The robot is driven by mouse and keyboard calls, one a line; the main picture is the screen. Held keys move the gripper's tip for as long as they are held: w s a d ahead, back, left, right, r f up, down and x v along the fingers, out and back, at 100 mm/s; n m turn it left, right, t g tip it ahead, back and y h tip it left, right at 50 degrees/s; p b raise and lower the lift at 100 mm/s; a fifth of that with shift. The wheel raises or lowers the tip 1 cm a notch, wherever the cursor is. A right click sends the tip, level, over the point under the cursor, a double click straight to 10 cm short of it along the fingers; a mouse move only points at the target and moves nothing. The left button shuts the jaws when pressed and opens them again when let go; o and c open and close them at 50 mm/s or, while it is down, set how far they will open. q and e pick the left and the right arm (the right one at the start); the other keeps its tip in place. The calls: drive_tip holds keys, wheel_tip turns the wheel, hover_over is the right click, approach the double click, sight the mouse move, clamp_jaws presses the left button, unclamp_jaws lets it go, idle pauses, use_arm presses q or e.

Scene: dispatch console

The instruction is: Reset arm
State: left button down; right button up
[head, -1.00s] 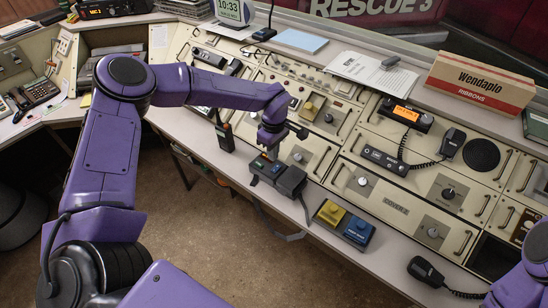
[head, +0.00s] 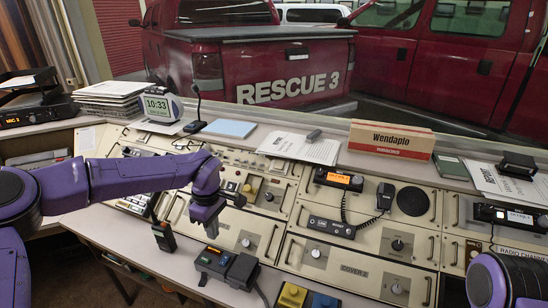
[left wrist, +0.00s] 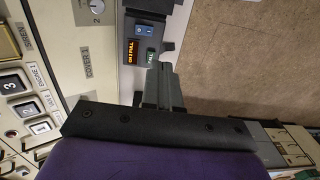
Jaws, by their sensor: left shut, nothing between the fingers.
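My left gripper (head: 212,228) hangs from the purple left arm over the front of the console, near a dark charger-like unit (head: 226,268). Its two fingers are together with nothing between them.
A handheld radio (head: 164,236) stands left of the gripper. Yellow (head: 292,295) and blue (head: 325,301) push buttons are at the front edge. A Wendaplo box (head: 391,140), papers (head: 300,147) and a clock (head: 161,106) stand on the back ledge. A corded microphone (head: 385,194) hangs on the panel.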

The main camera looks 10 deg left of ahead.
use_arm(q)
drive_tip(key=s+a+f+m+t+y+b, duration=0.1)
drive_tip(key=s+f+m+t+y, duration=0.15)
drive_tip(key=s+f, duration=0.8)
drive_tip(key=s+a+f+m+t+y+b, duration=0.15)
drive_tip(key=s+f+m+y, duration=0.4)
drive_tip(key=f, duration=0.85)
drive_tip(key=s+f+h, duration=0.2)
drive_tip(key=s, duration=0.6)
drive_tip(key=s+f+m+h, duration=0.1)
drive_tip(key=s+f+h, duration=0.1)
drive_tip(key=s, duration=0.6)
drive_tip(key=shift+d+h, duration=0.25)
drive_tip(key=shift+h, duration=0.15)
